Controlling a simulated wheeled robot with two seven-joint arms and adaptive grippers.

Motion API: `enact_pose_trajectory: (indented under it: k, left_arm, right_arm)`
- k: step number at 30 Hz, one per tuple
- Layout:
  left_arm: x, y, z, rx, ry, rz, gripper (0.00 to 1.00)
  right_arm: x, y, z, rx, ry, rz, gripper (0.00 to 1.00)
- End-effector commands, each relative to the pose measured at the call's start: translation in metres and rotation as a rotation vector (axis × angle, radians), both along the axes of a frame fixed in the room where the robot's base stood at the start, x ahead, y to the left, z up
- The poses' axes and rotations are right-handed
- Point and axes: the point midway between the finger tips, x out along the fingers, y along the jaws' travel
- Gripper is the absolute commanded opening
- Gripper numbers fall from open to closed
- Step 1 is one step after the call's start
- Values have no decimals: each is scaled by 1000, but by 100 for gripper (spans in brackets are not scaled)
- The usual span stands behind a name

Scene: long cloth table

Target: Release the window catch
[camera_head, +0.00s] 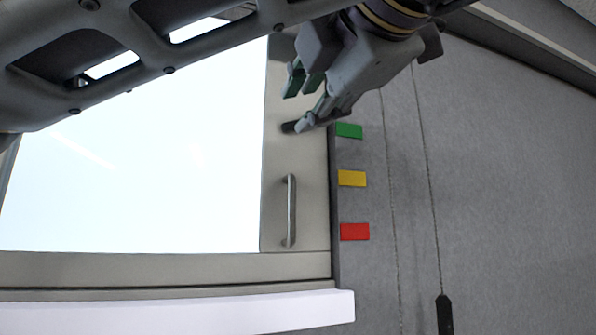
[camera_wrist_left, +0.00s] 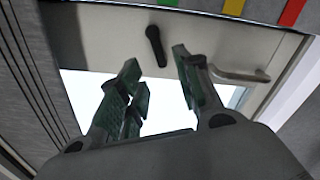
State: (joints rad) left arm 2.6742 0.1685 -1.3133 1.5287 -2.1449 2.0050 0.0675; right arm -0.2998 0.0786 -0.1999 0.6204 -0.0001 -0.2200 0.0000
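The window catch is a small dark lever (camera_head: 289,127) on the pale window frame in the head view. In the left wrist view the black catch (camera_wrist_left: 155,45) shows whole, just beyond the gap between my fingertips. My left gripper (camera_head: 299,103) is beside the upper part of that frame, with one finger overlapping the catch in the head view. In the wrist view the gripper (camera_wrist_left: 158,62) has its green-padded fingers apart, with nothing between them. Whether a finger touches the catch is unclear. My right gripper is out of view.
A metal pull handle (camera_head: 291,210) is on the frame below the catch. Green (camera_head: 349,131), yellow (camera_head: 352,178) and red (camera_head: 354,232) tags are on the grey wall beside it. A cord with a dark weight (camera_head: 444,314) hangs farther right. A white sill (camera_head: 200,312) runs below.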

Motion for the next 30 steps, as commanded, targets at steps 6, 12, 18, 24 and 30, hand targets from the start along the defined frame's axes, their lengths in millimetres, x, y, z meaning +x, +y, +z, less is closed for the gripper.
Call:
enact_pose_trajectory:
  k: [6, 12, 18, 24, 30]
  left_arm:
    - [27, 9, 1, -1, 2, 1, 34]
    - [46, 15, 1, 0, 0, 0, 34]
    - [53, 18, 0, 0, 0, 0, 34]
    - [54, 18, 0, 0, 0, 0, 34]
    - [54, 18, 0, 0, 0, 0, 18]
  right_arm:
    - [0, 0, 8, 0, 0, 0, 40]
    - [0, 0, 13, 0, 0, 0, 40]
    - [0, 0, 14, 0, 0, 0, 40]
    - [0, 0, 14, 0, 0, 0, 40]
    - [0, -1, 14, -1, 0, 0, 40]
